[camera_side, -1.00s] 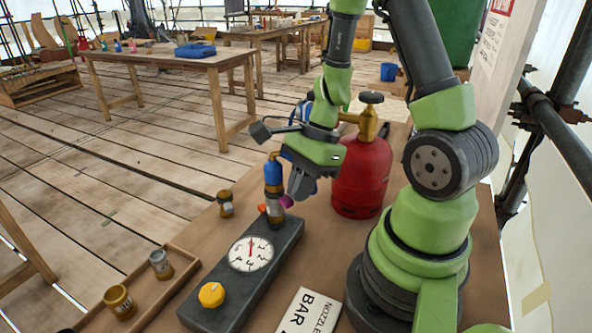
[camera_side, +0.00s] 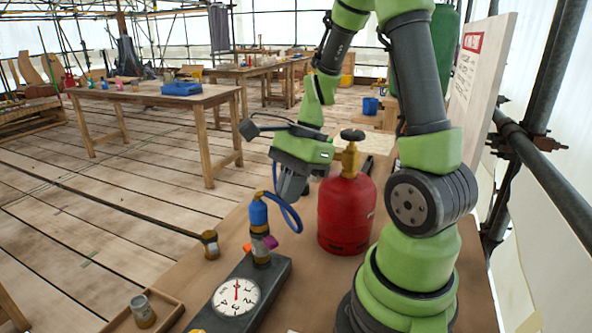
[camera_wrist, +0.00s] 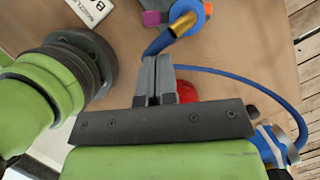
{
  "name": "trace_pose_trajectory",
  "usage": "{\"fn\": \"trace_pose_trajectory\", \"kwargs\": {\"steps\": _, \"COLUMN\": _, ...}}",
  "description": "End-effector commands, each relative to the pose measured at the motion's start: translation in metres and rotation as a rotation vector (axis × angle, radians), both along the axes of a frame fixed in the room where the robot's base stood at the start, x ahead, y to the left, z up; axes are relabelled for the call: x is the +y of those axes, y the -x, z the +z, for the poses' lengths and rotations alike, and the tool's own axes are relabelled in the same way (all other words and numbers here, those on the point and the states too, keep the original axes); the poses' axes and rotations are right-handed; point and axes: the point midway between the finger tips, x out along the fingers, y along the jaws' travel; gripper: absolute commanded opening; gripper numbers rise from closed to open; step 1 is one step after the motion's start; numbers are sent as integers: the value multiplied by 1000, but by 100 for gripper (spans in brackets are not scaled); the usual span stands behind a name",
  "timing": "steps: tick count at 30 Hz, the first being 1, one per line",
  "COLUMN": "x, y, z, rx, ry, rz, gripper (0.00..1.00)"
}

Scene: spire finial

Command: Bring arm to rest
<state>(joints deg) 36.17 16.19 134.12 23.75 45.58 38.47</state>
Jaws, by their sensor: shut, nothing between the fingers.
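My gripper (camera_side: 292,186) is shut and empty in the side view. It hangs in the air above the bench, just right of the blue torch (camera_side: 259,213) and left of the red gas bottle (camera_side: 347,212). In the wrist view my gripper (camera_wrist: 153,85) shows its two fingers pressed together, with nothing between them. The blue torch (camera_wrist: 188,12) appears at the top there, beside the fingers and apart from them. A blue hose (camera_side: 290,216) loops behind and below my gripper. The torch stands upright at the far end of the dark gauge box (camera_side: 262,290) with its white dial.
A small brass-coloured jar (camera_side: 210,244) stands left of the torch. A wooden tray (camera_side: 168,311) with another jar (camera_side: 142,311) is at the bottom left. A placard (camera_side: 478,80) and scaffold poles (camera_side: 545,150) stand at the right. The air left of my gripper is clear.

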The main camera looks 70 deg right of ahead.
Motion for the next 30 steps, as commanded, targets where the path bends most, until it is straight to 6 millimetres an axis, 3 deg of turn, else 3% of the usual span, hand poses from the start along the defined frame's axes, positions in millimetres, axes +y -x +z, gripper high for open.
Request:
{"fn": "trace_pose_trajectory", "kwargs": {"steps": 6, "x": -10, "y": 6, "z": 29, "rx": -3, "ry": 3, "rz": -1, "gripper": 0}}
{"fn": "trace_pose_trajectory", "kwargs": {"steps": 13, "x": -11, "y": 8, "z": 37, "rx": -4, "ry": 9, "rz": 14, "gripper": 0}}
{"fn": "trace_pose_trajectory", "kwargs": {"steps": 16, "x": -2, "y": 7, "z": 47, "rx": -51, "ry": 56, "rz": 111, "gripper": 0}}
{"fn": "trace_pose_trajectory", "kwargs": {"steps": 22, "x": 41, "y": 14, "z": 88, "rx": -291, "ry": 301, "rz": 607, "gripper": 0}}
{"fn": "trace_pose_trajectory", "kwargs": {"steps": 30, "x": 89, "y": 46, "z": 129, "rx": -643, "ry": 648, "rz": 1255, "gripper": 0}}
